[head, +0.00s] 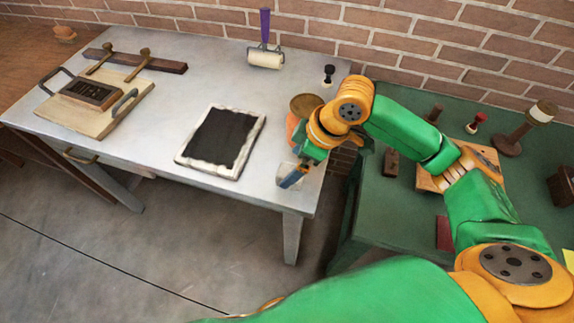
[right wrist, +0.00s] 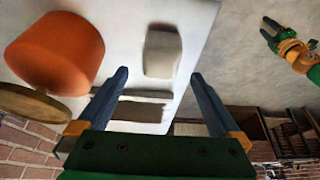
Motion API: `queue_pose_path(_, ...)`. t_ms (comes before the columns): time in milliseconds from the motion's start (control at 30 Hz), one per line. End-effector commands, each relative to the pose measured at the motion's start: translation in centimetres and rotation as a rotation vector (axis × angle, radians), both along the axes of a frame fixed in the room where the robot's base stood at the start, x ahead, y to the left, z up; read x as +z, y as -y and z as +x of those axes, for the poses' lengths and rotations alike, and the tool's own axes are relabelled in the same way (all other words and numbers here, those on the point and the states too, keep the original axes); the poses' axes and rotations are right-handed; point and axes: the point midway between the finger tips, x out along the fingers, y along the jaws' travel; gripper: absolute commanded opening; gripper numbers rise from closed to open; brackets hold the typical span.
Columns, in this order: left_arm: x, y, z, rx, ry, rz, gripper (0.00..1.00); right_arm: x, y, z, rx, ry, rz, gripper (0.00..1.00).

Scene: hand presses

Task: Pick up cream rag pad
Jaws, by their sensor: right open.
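The cream rag pad (right wrist: 162,52) is a small pale block lying on the light grey table (head: 150,170). In the right wrist view it lies ahead of my right gripper (right wrist: 160,75), between the lines of its two blue fingers and apart from them. In the head view my right gripper (head: 294,174) hangs over the table's right front corner, open and empty. The pad shows there as a pale patch (head: 284,168), partly hidden by the fingers. My left gripper (right wrist: 268,30) shows small in the right wrist view, its fingers apart and empty, over the floor.
An orange pot (right wrist: 62,48) and a brass-coloured round disc (right wrist: 30,103) stand close to my right gripper. A framed dark screen (head: 221,141) lies to its left. A roller (head: 265,57), a stamp (head: 328,75) and a wooden press board (head: 95,103) are farther off. The green table (head: 390,205) stands right.

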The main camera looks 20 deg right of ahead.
Motion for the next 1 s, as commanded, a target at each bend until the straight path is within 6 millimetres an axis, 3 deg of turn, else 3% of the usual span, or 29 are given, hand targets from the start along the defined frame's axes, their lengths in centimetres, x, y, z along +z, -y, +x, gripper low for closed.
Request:
queue_pose_path(200,0.1,0.0,-0.6,0.000,-0.012,0.001,0.50,-3.9,-0.7,0.6,0.001,-0.001,-0.001,1.00)
queue_pose_path(467,0.1,0.0,-0.3,0.000,-0.006,0.000,0.50,-4.3,-0.8,0.7,0.001,0.002,0.000,0.97)
queue_pose_path(700,0.1,0.0,-0.2,-0.001,-0.005,0.000,0.50,-4.3,-0.8,0.7,0.001,0.002,0.000,0.33)
queue_pose_path(800,0.1,0.0,-0.2,-0.001,-0.004,0.000,0.50,-4.3,-0.8,0.7,0.001,0.002,0.000,0.10)
queue_pose_path(1000,0.1,0.0,-0.2,-0.001,-0.003,0.000,0.50,-4.2,-0.8,0.7,0.001,0.003,-0.001,0.10)
